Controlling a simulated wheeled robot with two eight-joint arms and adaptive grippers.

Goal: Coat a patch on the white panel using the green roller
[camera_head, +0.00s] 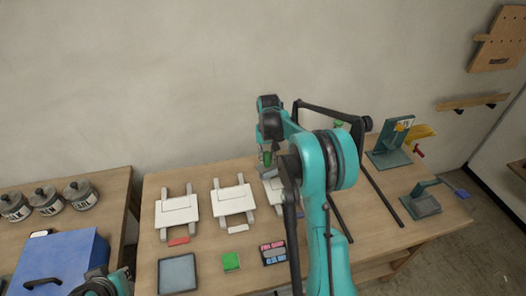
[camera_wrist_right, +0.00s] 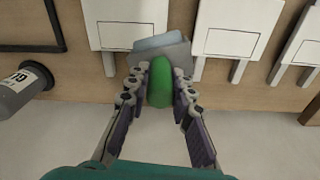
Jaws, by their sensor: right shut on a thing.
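My right gripper (camera_head: 267,160) is shut on the green handle of the roller (camera_wrist_right: 160,82). In the right wrist view the roller's grey head with a pale blue top (camera_wrist_right: 161,45) extends beyond the fingertips, between two white panels. Three white panels on grey legs stand on the wooden table: a left one (camera_head: 176,210), a middle one (camera_head: 232,200) and a right one (camera_head: 270,188), partly hidden by my right arm. Whether the roller touches a panel cannot be told.
In front of the panels lie a grey tray (camera_head: 177,273), a green block (camera_head: 231,261) and a red and blue sign (camera_head: 272,253). A blue box (camera_head: 62,262) and paint cans (camera_head: 79,194) stand on the left table. A teal stand (camera_head: 391,148) is at the right.

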